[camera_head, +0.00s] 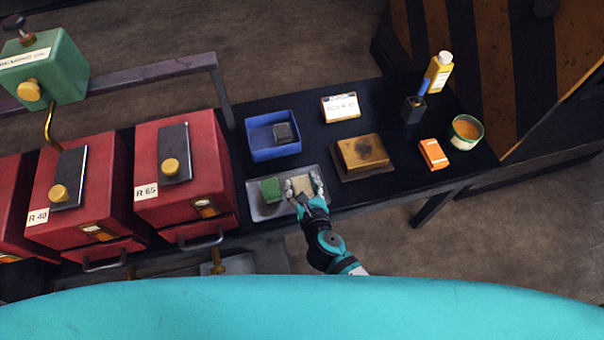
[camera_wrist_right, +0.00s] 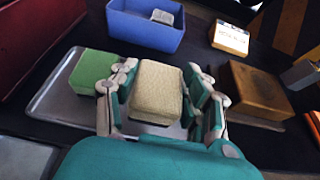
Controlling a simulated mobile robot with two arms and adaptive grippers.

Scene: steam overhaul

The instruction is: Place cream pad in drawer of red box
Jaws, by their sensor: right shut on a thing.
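The cream pad (camera_head: 302,184) is at the right side of a grey metal tray (camera_head: 262,212). My right gripper (camera_head: 304,188) is shut on it, with a finger on each side; the right wrist view shows the cream pad (camera_wrist_right: 157,92) between the fingers. I cannot tell whether the pad is lifted off the tray. A green pad (camera_head: 270,189) lies to its left on the tray. Red boxes stand to the left: one labelled R 65 (camera_head: 207,165) and one labelled R 40 (camera_head: 105,185). Each has a drawer with a handle low on its front, and these look closed. My left gripper is not in view.
A blue bin (camera_head: 258,154) with a dark block stands behind the tray. A brown block on a board (camera_head: 362,152), a labelled box (camera_head: 340,107), an orange box (camera_head: 433,154), a tub (camera_head: 466,132) and a yellow bottle (camera_head: 439,72) stand right. A green oil device (camera_head: 50,70) is far left.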

